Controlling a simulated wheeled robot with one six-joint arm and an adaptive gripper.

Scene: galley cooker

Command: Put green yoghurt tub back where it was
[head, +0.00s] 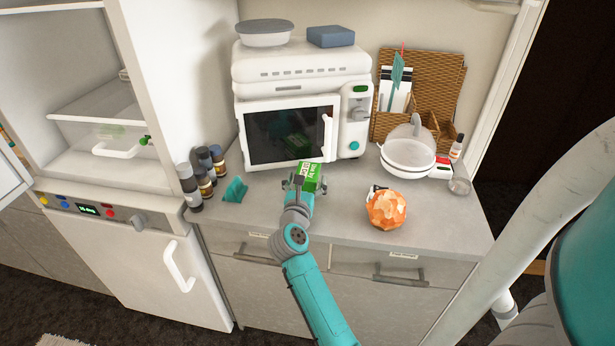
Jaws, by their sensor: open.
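A green tub-like item (312,174) with white lettering is on the counter in front of the microwave, and I take it to be the green yoghurt tub. My gripper (306,186) is open right at its near side. The fingers partly overlap the item, and I cannot tell whether they touch it. My own arm hides the counter just below. An open white fridge compartment (84,120) at the left has shelves and a clear drawer with a green knob.
A microwave (288,134) stands behind the gripper. Small jars (204,172) and a teal holder (235,190) are to the left. An orange faceted object (386,209), a white lidded pot (408,158) and a wicker organiser (440,85) are to the right. The counter's front strip is clear.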

